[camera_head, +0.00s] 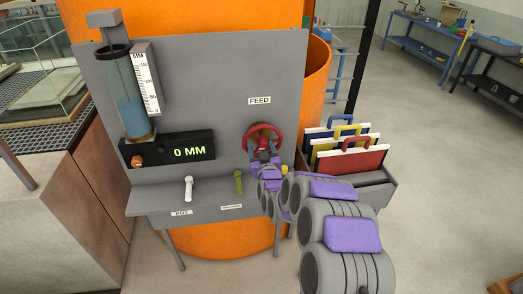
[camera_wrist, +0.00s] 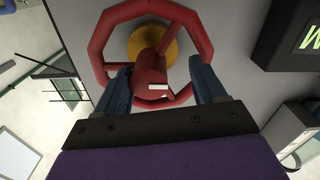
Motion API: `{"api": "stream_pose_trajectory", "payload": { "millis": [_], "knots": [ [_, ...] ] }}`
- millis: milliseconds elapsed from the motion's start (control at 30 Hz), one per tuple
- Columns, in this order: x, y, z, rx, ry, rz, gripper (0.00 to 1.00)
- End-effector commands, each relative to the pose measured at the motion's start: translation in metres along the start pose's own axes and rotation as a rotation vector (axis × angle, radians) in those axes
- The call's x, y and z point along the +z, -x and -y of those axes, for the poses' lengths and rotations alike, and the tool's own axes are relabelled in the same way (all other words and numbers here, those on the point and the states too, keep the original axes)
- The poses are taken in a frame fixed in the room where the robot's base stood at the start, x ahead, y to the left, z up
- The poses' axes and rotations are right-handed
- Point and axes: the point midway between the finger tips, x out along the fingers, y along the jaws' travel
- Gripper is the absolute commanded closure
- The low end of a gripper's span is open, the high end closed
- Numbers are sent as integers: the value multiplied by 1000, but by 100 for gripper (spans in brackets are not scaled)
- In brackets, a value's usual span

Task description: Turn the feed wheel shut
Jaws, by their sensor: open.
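The red feed wheel (camera_head: 262,137) is mounted on the grey panel (camera_head: 215,80) below the "FEED" label (camera_head: 259,101). In the wrist view the wheel (camera_wrist: 197,32) fills the upper middle, with a red hub and a yellow disc behind it. My gripper (camera_wrist: 166,82) is at the wheel, its two blue fingers apart on either side of the hub and overlapping the lower rim. I cannot tell whether the fingers touch the wheel. In the head view my arm hides part of the gripper and the wheel's lower side.
A display (camera_head: 194,151) reads "0 MM", beside a clear cylinder (camera_head: 127,95) holding blue liquid. A white handle (camera_head: 188,188) and a green handle (camera_head: 238,182) stand on the ledge. Coloured framed plates (camera_head: 350,160) sit in a rack right of my arm. Open floor lies to the right.

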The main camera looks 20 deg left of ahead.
Motion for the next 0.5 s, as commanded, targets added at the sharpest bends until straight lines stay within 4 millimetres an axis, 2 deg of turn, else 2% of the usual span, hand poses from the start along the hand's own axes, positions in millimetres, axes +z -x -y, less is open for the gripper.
{"api": "stream_pose_trajectory", "payload": {
  "millis": [333,500],
  "knots": [
    [-3,1,-6,-1,-4,-5,34],
    [-1,-2,0,-1,0,-1,50]
  ]
}}
